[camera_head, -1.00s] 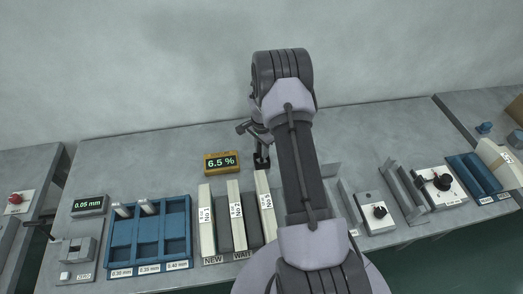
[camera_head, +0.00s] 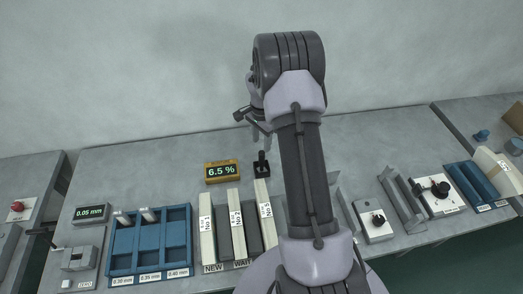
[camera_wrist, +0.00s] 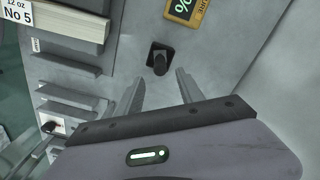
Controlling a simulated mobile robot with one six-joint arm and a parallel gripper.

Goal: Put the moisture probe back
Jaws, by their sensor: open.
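The black moisture probe (camera_head: 262,160) stands on the table just right of the yellow meter (camera_head: 222,172), which reads 6.5 %. In the wrist view the probe (camera_wrist: 159,62) shows as a dark upright piece on a small dark base, seen from above. Whether it is fully seated in that base cannot be told. My gripper (camera_head: 261,140) is open and empty, above and apart from the probe. In the wrist view its two fingers (camera_wrist: 160,84) are spread, with the probe beyond their tips.
A blue compartment tray (camera_head: 150,240) and a 0.05 mm gauge (camera_head: 90,213) are at left. A dial box (camera_head: 374,221) is at right. The table behind the meter is clear.

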